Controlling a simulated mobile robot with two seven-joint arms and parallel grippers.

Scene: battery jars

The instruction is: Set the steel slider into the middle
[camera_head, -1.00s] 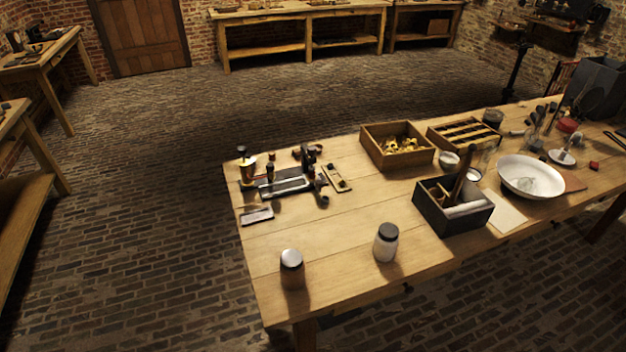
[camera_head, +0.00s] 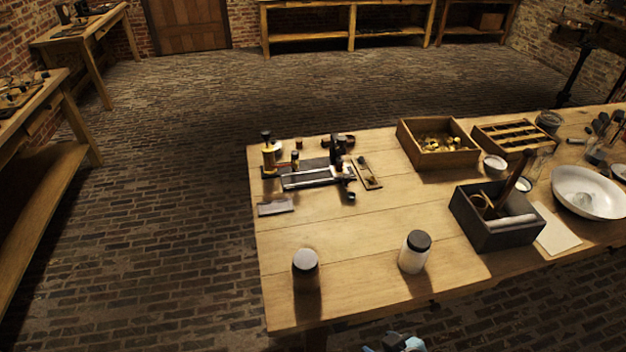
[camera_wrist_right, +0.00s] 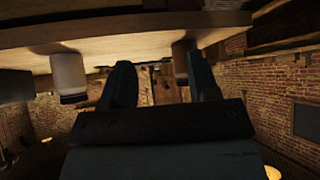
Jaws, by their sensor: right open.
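A device with a long pale steel bar (camera_head: 318,178) on a dark base stands near the table's far left corner in the head view. An upright dark part (camera_head: 338,150) rises toward its right end. I cannot tell at this size which piece is the slider or exactly where it sits along the bar. My right gripper (camera_wrist_right: 161,75) is open and empty in the wrist view, below the table's level in that picture and apart from the device. My left gripper is not in view.
A brown jar (camera_head: 306,272) and a white jar (camera_head: 414,252) stand at the table's front. A flat grey plate (camera_head: 276,206) lies before the device. A dark box (camera_head: 497,237), a wooden tray (camera_head: 452,158) and a white bowl (camera_head: 588,200) are farther right. The table's middle is clear.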

